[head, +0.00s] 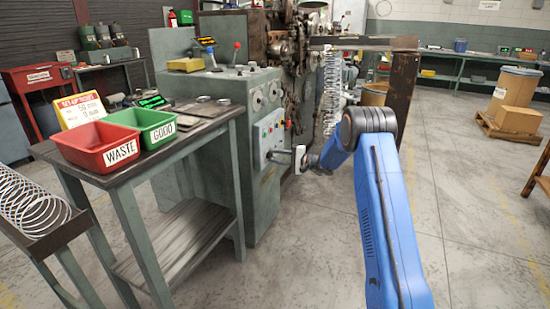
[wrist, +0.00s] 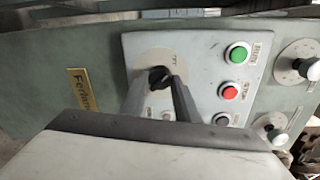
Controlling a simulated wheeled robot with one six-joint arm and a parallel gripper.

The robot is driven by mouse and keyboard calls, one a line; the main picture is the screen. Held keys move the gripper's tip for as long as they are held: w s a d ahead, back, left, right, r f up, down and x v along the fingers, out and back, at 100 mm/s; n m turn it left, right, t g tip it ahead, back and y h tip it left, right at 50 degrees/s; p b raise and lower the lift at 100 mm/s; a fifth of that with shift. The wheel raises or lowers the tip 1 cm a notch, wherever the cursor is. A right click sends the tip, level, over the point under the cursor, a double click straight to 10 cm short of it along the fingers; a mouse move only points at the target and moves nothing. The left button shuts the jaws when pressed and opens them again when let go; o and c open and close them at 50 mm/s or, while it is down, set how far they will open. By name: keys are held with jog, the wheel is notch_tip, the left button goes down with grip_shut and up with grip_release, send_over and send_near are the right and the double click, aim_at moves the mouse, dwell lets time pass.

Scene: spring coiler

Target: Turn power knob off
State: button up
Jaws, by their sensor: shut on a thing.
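The power knob (wrist: 160,76) is a black rotary knob on a pale round dial plate, on the light control panel (wrist: 195,60) of the green machine. In the wrist view my gripper (wrist: 162,84) has its two grey fingers on either side of the knob, shut on it. The knob's pointer direction is hard to read, as the fingers cover part of it. In the head view my gripper (head: 275,155) reaches the front of the control panel (head: 268,132) from the right, and the knob itself is hidden there.
A green button (wrist: 238,53) and a red button (wrist: 229,91) sit right of the knob, with a dark button (wrist: 221,119) near them. White-handled dials (wrist: 303,66) are farther right. A table with a red bin (head: 95,147) and green bin (head: 140,122) stands left.

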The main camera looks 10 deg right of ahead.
jog(key=shift+f, duration=0.1)
jog(key=o, duration=1)
jog(key=shift+o, duration=0.2)
jog(key=v, duration=1.7)
jog(key=shift+s+d, duration=0.15)
jog(key=shift+d, duration=0.05)
